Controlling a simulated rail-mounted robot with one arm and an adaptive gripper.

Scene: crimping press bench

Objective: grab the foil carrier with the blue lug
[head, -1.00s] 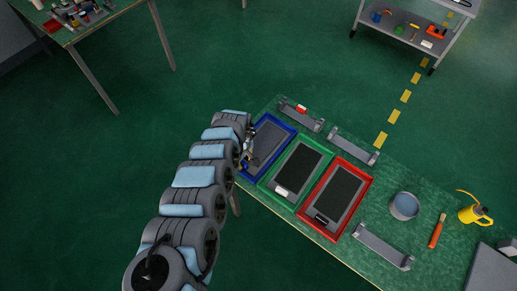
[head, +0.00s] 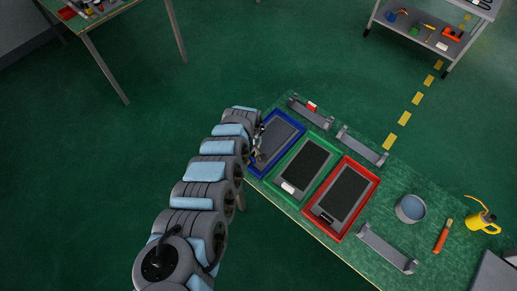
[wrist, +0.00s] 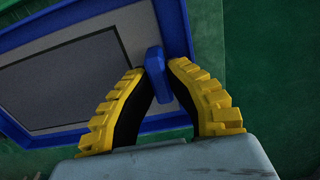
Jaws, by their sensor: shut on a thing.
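The foil carrier (head: 277,140) is a grey framed plate with a dark panel, lying in the blue tray (head: 293,117). In the wrist view, the carrier (wrist: 66,80) fills the left, and its blue lug (wrist: 155,62) stands up at its near right edge. My gripper (wrist: 157,75) has its two yellow fingers closed on the lug from both sides. In the head view, my gripper (head: 257,143) is at the tray's left edge, and my arm hides part of it there. I cannot tell whether the carrier is lifted.
A green tray (head: 277,181) and a red tray (head: 377,178) hold similar carriers with a white and a dark lug. Grey brackets (head: 361,146), a bucket (head: 410,209), an orange-handled brush (head: 441,240) and a yellow oil can (head: 479,222) share the bench.

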